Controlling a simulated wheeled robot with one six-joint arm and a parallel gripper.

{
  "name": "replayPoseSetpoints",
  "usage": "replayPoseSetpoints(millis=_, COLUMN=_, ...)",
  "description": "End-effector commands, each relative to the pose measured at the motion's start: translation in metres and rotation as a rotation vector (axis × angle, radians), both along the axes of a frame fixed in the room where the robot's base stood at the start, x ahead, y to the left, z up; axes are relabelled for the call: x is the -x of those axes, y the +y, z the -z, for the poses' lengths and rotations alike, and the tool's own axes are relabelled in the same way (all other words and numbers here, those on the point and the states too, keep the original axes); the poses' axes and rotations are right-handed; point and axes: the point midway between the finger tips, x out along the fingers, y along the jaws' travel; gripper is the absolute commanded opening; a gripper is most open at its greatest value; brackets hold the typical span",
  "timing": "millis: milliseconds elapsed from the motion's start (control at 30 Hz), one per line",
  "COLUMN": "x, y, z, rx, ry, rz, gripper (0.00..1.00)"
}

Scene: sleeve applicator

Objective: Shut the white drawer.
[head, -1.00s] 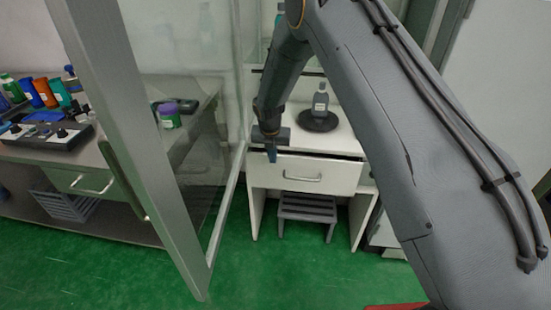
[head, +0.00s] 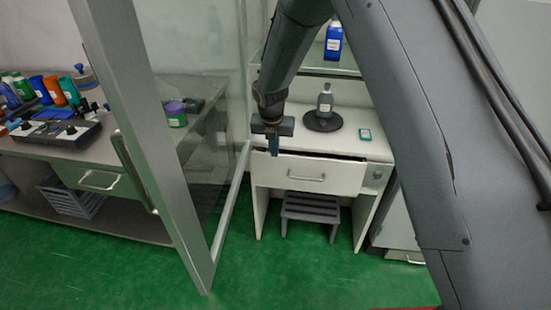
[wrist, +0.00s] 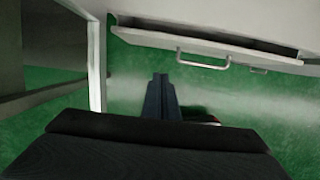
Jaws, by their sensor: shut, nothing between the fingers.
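The white drawer (head: 310,174) in the white cabinet stands a little open, with a dark gap along its top edge and a metal handle (head: 306,178) on its front. The wrist view also shows the drawer front (wrist: 203,45) with its handle (wrist: 203,62) and the dark opening behind it. My gripper (head: 273,148) hangs pointing down in front of the left part of the drawer. In the wrist view its fingers (wrist: 161,95) are together and empty, apart from the handle. I cannot tell whether the gripper touches the drawer front.
A glass door with a metal frame (head: 150,140) stands at the left of the cabinet. A grey bottle (head: 325,100) stands on a dark round plate (head: 323,122) on the cabinet top. A grey step stool (head: 311,208) is underneath. Green floor in front is clear.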

Motion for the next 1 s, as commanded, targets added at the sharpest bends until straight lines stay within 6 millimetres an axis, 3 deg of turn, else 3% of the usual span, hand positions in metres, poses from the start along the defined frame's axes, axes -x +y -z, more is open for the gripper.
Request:
replayPoseSetpoints(millis=133, x=0.003, y=0.000, z=-0.015, rx=0.000, ry=-0.001, rz=0.001, gripper=0.00)
replayPoseSetpoints(millis=300, x=0.003, y=-0.006, z=-0.016, rx=-0.013, ry=0.000, rz=0.060, gripper=0.27)
replayPoseSetpoints(millis=367, x=0.002, y=-0.013, z=-0.011, rx=-0.032, ry=0.000, rz=0.139, gripper=0.28)
replayPoseSetpoints(millis=800, x=-0.005, y=-0.096, z=0.046, rx=-0.281, ry=-0.010, rz=1.230, gripper=0.28)
replayPoseSetpoints(millis=1000, x=-0.004, y=-0.113, z=0.056, rx=-0.337, ry=-0.015, rz=1.493, gripper=0.28)
